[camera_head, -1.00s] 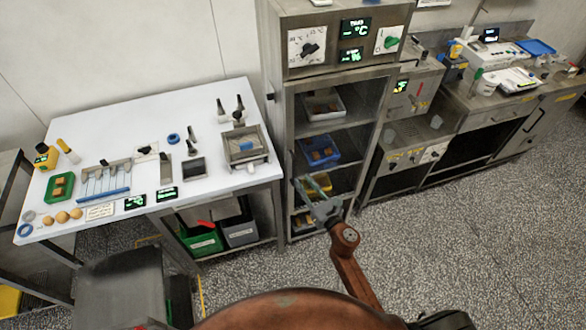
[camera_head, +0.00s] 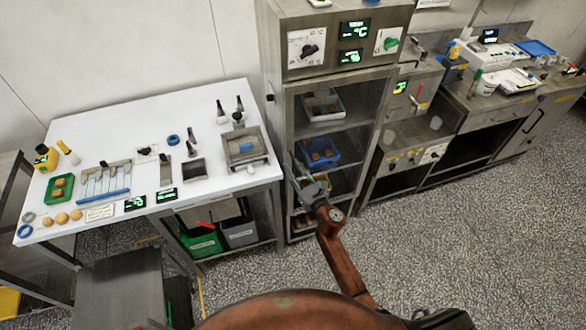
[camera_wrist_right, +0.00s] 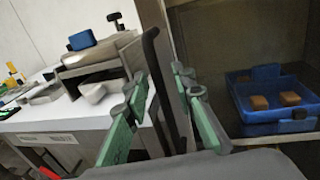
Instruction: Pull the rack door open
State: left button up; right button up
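The rack (camera_head: 332,70) is a tall steel cabinet right of the white table. Its door frame (camera_head: 370,135) appears shut, with the shelves visible through it. A dark upright door handle (camera_wrist_right: 151,50) runs down the door's left edge in the right wrist view. My right gripper (camera_head: 305,176) is at that left edge, at the height of the lower shelves. In the right wrist view its green fingers (camera_wrist_right: 160,98) are apart, with the handle between them. I cannot see them pressing on it. My left gripper is not in view.
The white table (camera_head: 110,125) with small tools and trays stands close on the left. A blue bin (camera_head: 320,152) with brown pieces sits inside the rack. Steel counters (camera_head: 455,115) stand to the right. The speckled floor (camera_head: 470,230) in front is clear.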

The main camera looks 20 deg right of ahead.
grip_shut()
jog(key=shift+s, duration=0.1)
dwell(0.5)
